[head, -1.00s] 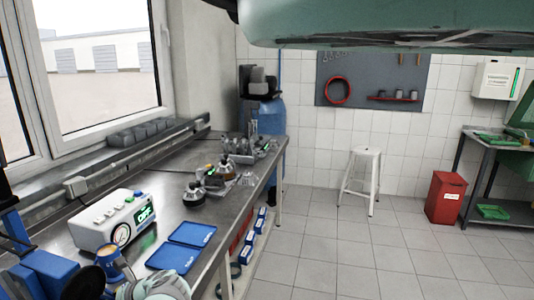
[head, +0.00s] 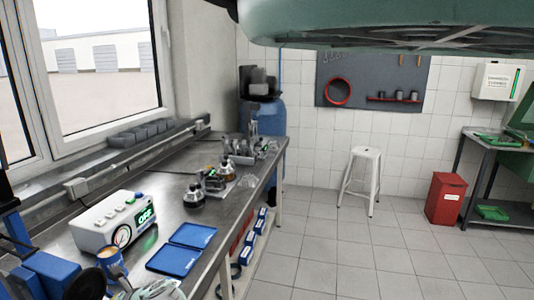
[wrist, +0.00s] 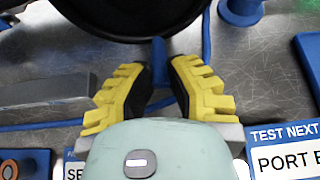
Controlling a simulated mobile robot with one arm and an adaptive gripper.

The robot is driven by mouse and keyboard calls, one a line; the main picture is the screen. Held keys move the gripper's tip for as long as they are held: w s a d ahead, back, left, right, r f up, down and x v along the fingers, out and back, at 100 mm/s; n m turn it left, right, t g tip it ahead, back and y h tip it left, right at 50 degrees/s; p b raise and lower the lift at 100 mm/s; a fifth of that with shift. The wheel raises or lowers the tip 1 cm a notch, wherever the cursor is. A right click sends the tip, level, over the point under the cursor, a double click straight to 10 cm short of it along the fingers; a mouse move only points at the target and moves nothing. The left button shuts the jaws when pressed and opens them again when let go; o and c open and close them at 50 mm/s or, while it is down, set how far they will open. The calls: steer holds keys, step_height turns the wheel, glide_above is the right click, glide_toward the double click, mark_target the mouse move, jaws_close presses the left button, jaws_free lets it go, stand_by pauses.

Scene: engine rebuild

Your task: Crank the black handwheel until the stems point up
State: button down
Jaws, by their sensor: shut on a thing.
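The black handwheel (wrist: 125,12) fills the top middle of the wrist view as a dark round disc, cut off by the frame. A strip of blue shows between the fingers. In the head view a black round part (head: 87,284), likely the handwheel, sits at the bottom left beside a blue fixture (head: 50,272). My pale wrist partly shows at the bottom edge there. No stems can be made out.
A white test box (head: 105,224) with a green display stands on the steel bench behind the blue fixture. Blue trays (head: 180,250) lie to its right. Bottles and small parts stand farther along the bench. The floor to the right is clear around a white stool (head: 361,180).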

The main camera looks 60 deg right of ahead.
steer(key=shift+s+a, duration=0.1)
steer(key=shift+a, duration=0.55)
steer(key=shift+s+a+p, duration=0.15)
steer(key=shift+a+p, duration=0.2)
steer(key=shift+p, duration=0.2)
steer(key=shift+a+r+p, duration=0.15)
steer(key=shift+a+p, duration=0.1)
steer(key=shift+p, duration=0.15)
steer(key=shift+s+a, duration=0.15)
